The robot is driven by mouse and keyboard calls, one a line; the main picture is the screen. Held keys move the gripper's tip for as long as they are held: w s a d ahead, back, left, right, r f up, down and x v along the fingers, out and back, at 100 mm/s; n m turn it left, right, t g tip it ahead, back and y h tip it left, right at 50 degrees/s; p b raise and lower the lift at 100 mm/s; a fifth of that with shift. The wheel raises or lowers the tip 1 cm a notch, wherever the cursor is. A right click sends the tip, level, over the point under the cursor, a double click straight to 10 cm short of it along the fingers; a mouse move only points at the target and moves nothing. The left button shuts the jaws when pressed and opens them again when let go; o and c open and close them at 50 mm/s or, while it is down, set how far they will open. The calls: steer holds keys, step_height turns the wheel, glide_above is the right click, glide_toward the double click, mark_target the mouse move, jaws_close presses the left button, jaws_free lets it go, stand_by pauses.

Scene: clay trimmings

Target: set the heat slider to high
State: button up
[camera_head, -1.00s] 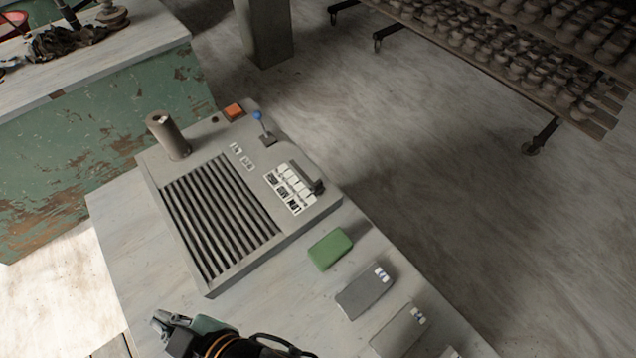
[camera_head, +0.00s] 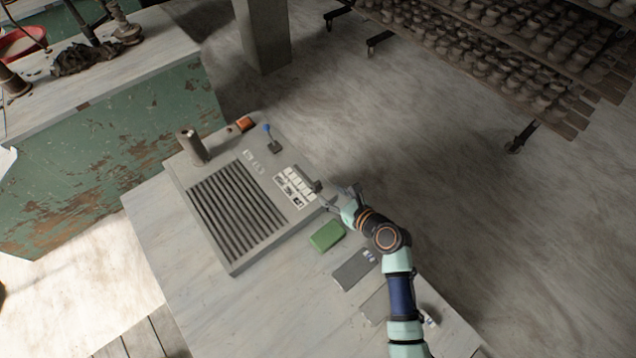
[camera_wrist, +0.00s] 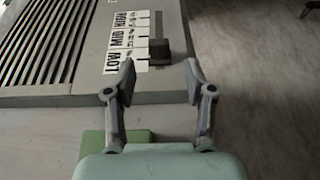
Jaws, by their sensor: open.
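The heat slider is a dark knob (camera_wrist: 158,50) on a slot in the grey control box (camera_wrist: 85,88). White labels reading LOW, MID and HIGH (camera_wrist: 121,42) lie left of it in the wrist view. The knob stands around the LOW to MID part of the scale; its exact setting is hard to tell. In the head view the knob (camera_head: 317,186) is near the box's right edge. My gripper (camera_wrist: 160,72) is open and empty, its fingertips spread either side of the knob's line and just short of it. It also shows in the head view (camera_head: 342,196).
A slatted grille (camera_head: 236,212), an upright grey cylinder (camera_head: 193,146), a blue-tipped lever (camera_head: 272,138) and an orange block (camera_head: 244,124) are on or by the box. A green block (camera_head: 327,236) and grey slabs (camera_head: 354,270) lie in front, under my arm.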

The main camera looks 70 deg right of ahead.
mark_target(318, 185)
steer(key=b+x, duration=0.2)
steer(key=x, duration=0.6)
steer(key=shift+a, duration=0.1)
jaws_close()
steer(key=shift+w, duration=0.1)
